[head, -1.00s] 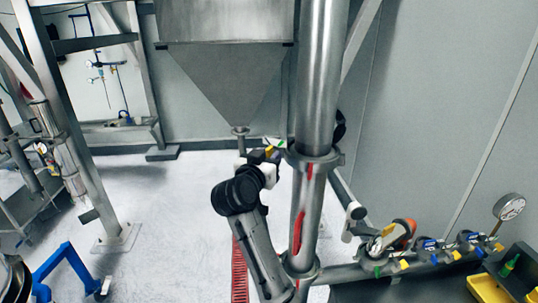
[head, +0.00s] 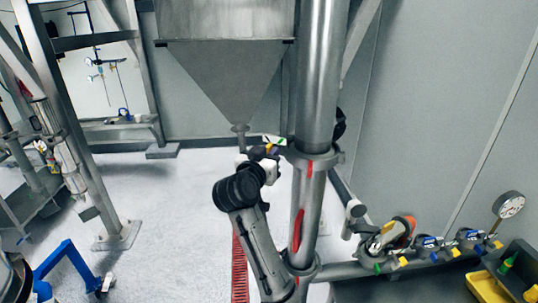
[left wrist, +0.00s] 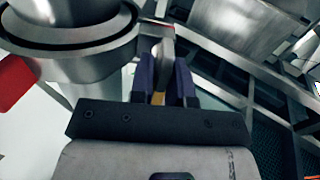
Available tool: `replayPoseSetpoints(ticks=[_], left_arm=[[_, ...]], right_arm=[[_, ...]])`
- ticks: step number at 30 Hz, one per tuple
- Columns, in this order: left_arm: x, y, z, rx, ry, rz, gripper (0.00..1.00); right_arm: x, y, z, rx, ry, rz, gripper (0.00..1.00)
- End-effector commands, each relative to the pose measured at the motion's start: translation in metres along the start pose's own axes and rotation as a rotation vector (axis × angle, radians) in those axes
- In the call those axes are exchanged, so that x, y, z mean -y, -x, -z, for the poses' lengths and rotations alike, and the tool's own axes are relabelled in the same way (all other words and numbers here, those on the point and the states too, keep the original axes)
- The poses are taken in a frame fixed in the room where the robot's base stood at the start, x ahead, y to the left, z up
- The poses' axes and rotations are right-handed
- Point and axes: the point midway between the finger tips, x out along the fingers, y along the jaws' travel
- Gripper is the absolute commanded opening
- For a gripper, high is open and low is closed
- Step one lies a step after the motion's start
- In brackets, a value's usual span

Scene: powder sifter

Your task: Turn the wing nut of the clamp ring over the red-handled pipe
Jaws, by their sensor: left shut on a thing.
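The upright steel pipe (head: 318,85) with a red handle (head: 298,230) stands in the middle of the head view. The clamp ring (head: 328,158) goes around it above the handle. My left gripper (head: 272,148) is at the ring's left side. In the left wrist view, the ring (left wrist: 60,45) curves around the pipe at upper left, with a red part (left wrist: 15,85) beside it. My left gripper's dark purple fingers (left wrist: 162,85) are shut on a grey metal piece, the wing nut (left wrist: 157,38), which sticks out beside the ring. The fingers partly hide it. My right gripper is not seen.
A steel hopper (head: 225,80) hangs behind the pipe. A blue frame (head: 65,262) stands at lower left. The floor (head: 165,215) left of my arm is clear.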

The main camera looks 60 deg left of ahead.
Motion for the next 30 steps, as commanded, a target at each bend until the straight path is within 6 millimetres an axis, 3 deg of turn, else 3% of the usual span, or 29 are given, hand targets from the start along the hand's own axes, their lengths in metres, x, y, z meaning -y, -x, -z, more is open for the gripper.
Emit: replayPoseSetpoints(ticks=[30], left_arm=[[0.002,0.0,0.0,0.001,0.643,0.0,0.0]], right_arm=[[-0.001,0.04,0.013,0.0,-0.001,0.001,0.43]])
